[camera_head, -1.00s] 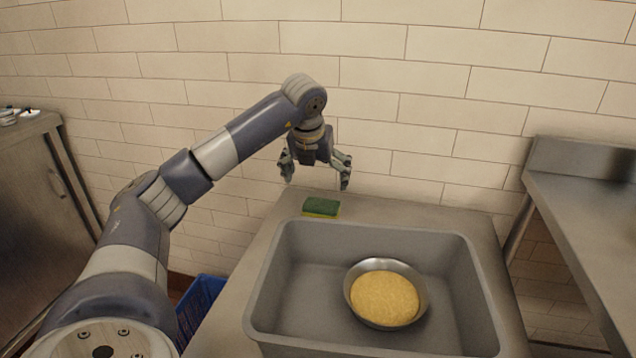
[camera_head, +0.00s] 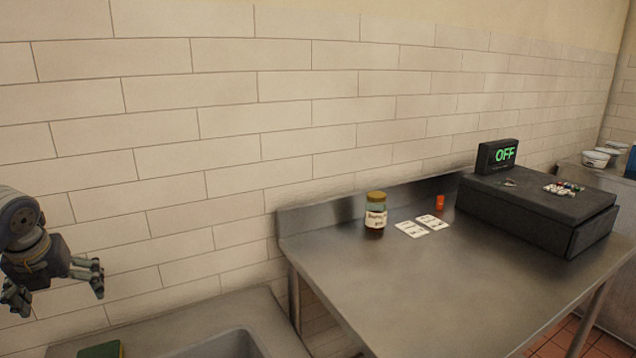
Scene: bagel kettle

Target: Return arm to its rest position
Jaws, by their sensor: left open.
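My left gripper (camera_head: 55,290) hangs at the left edge of the head view, its fingers apart and nothing between them. It is in the air in front of the tiled wall, above a green sponge (camera_head: 101,350) that is cut off by the bottom edge. Only the wrist and last link of my left arm (camera_head: 20,225) show. My right gripper is not in view.
A grey sink (camera_head: 225,343) is partly visible at the bottom.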

